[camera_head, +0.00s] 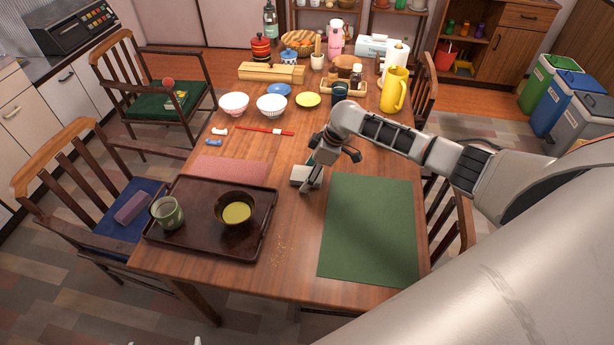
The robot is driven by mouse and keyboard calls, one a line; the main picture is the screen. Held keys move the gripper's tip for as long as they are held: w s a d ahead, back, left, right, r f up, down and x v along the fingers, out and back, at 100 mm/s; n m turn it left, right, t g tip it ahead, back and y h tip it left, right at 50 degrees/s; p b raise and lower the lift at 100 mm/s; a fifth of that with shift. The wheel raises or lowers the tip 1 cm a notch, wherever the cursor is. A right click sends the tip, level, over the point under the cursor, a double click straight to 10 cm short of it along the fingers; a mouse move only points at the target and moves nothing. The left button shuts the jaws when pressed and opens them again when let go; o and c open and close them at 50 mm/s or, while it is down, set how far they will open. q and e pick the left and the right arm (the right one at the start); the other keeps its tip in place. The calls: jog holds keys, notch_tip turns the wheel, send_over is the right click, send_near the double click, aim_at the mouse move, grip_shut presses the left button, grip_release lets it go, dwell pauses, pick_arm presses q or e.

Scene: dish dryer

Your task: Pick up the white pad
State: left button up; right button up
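A small white pad (300,174) lies on the wooden table (280,262), between the pink mat and the green mat. My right gripper (309,177) reaches down at the pad's right side, with its fingertips low over the table. The fingers partly cover the pad's right end. I cannot tell whether the fingers are apart around it or closed on it. The pad seems to rest on the table.
A dark tray (185,240) with a green cup (167,212) and a brown bowl (235,211) stands at front left. A green mat (370,230) lies right of the pad, a pink mat (232,171) left. Bowls, a red brush (265,130) and a yellow pitcher (394,90) stand farther back.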

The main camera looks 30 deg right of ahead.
jog(key=c, duration=1.2)
jog(key=shift+r, duration=0.1)
notch_tip(320, 180, up, 20)
jog(key=p, duration=0.2)
jog(key=shift+r+p, duration=0.2)
jog(key=shift+p, duration=0.15)
